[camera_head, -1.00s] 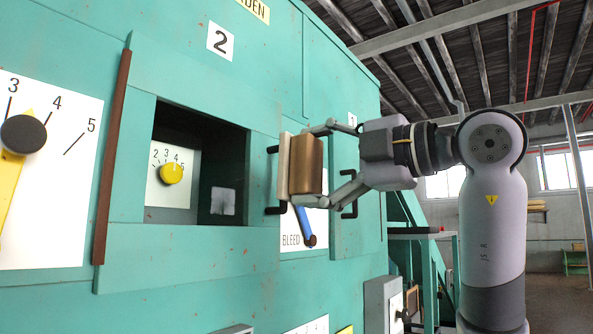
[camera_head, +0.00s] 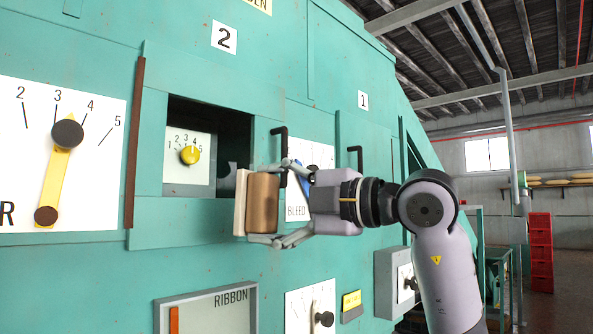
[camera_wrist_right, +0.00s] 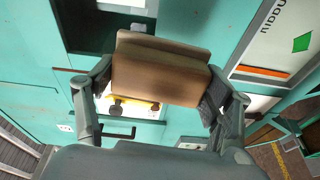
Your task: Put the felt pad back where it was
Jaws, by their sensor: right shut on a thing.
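The felt pad (camera_head: 263,204) is a brown block with a pale layer on its left face. My right gripper (camera_head: 277,203) is shut on it, one finger above and one below, and holds it upright in front of the green machine. In the head view the pad overlaps the lower right corner of the dark opening (camera_head: 232,135) under the number 2. The right wrist view shows the pad (camera_wrist_right: 160,75) between the two fingers. I cannot tell whether it touches the machine. My left gripper is not in view.
Inside the opening is a white dial plate with a yellow knob (camera_head: 190,155). Black handles (camera_head: 281,150) stick out right of the opening, near the upper finger. A BLEED panel (camera_head: 297,211) is partly behind my gripper. A RIBBON frame (camera_head: 208,303) lies below.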

